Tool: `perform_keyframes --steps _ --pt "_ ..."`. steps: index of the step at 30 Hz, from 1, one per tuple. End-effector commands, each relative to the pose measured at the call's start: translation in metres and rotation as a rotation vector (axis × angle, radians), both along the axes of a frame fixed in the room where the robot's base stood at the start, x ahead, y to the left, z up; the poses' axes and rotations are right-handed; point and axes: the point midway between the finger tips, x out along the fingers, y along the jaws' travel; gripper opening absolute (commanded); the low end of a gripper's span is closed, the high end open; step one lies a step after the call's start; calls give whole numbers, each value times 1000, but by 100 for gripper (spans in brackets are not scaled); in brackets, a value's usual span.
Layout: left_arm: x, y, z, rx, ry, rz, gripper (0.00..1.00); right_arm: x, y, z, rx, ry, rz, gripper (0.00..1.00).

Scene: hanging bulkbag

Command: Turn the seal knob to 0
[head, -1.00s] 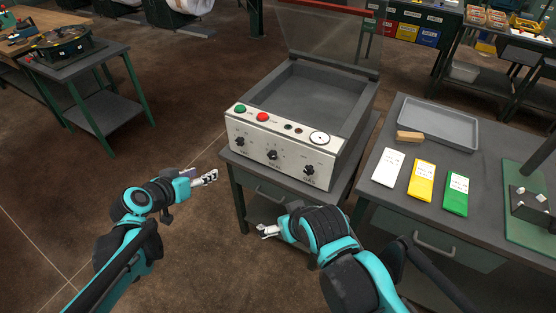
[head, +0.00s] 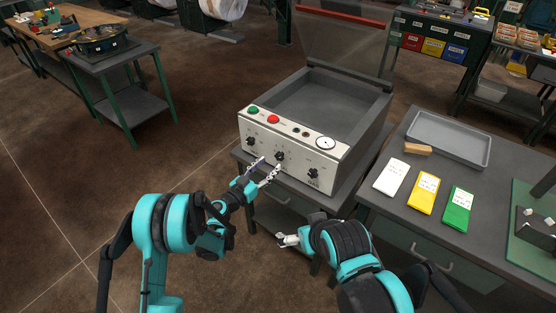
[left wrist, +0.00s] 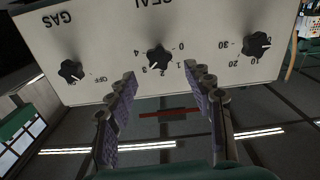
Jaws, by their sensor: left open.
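The seal knob (head: 280,155) is the middle black knob on the light front panel of the sealing machine (head: 290,148). In the left wrist view the knob (left wrist: 158,57) shows upside down under SEAL, with a scale from 0 to 4. Its pointer seems to lie near 2 or 3; I cannot tell exactly. My left gripper (head: 269,165) is open in front of the panel, just short of the knob. In the left wrist view its fingers (left wrist: 165,82) stand either side of the knob's line, apart from it. My right gripper (head: 287,240) hangs low by the cabinet, its jaws unclear.
The gas knob (head: 313,174) and another knob (head: 251,142) flank the seal knob. A green button (head: 253,110) and a red button (head: 273,119) sit above. The clear lid is raised. The right table holds a grey tray (head: 450,138) and white, yellow and green packets.

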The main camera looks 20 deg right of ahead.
Motion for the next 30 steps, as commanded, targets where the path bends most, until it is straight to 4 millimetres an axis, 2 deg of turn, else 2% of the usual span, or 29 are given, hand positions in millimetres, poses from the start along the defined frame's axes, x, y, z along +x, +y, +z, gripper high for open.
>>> perform_keyframes --steps 3,9,20,23,26,30 --pt "13 -18 -3 1 0 -3 52 0 0 -9 0 0 0 100" --pt "29 -39 -2 0 1 -2 52 0 0 -16 0 0 0 100" --pt "35 -45 0 0 1 -1 52 0 0 -17 0 0 0 100" --pt "34 -45 0 0 1 -1 31 0 0 -17 0 0 0 100" --pt "34 -45 0 0 1 -1 4 0 0 -17 0 0 0 100" --pt "34 -44 0 0 1 -1 2 0 0 -17 0 0 0 100"
